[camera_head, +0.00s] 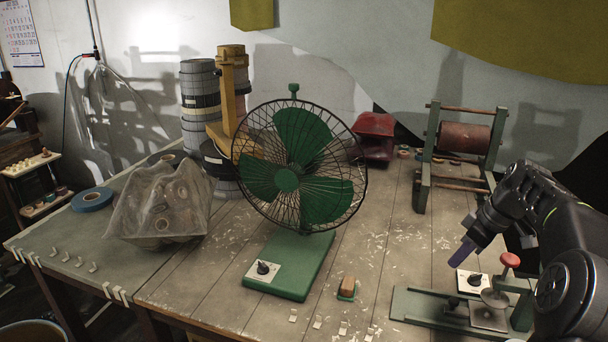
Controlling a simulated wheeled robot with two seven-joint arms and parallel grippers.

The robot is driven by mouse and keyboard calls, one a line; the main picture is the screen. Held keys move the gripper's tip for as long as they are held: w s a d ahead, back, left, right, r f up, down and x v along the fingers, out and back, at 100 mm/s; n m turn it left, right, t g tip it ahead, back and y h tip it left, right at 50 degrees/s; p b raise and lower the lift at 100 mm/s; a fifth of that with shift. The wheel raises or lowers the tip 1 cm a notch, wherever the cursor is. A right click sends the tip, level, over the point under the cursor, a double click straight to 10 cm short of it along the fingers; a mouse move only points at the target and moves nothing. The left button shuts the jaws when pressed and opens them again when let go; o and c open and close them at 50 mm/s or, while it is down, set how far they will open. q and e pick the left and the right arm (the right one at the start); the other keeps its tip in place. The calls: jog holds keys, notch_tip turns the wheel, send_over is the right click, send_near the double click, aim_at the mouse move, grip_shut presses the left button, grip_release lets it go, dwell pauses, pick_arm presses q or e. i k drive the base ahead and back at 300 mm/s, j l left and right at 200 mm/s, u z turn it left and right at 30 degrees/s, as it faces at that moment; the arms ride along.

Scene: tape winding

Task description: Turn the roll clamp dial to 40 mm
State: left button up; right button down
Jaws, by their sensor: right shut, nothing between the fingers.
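The roll clamp (425,305) is a low green base at the right front of the table, with a round metal disc (494,299) and a red-topped post (510,260). Its dial (474,279) is a small black knob on a white plate. Its scale marks are too small to read. My right gripper (461,256) has purple fingertips, is shut and empty, and points down just above and left of the dial plate. It appears apart from the dial. My left gripper is out of view.
A green fan (288,181) with its own black dial (263,267) stands mid-table. A wooden roller on a green stand (464,138) is behind my right arm. A brush-like block (347,288) and several small clips lie near the front edge. Bare tabletop (385,235) lies between fan and clamp.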

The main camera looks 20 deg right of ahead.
aim_at(474, 280)
jog(key=k, duration=1)
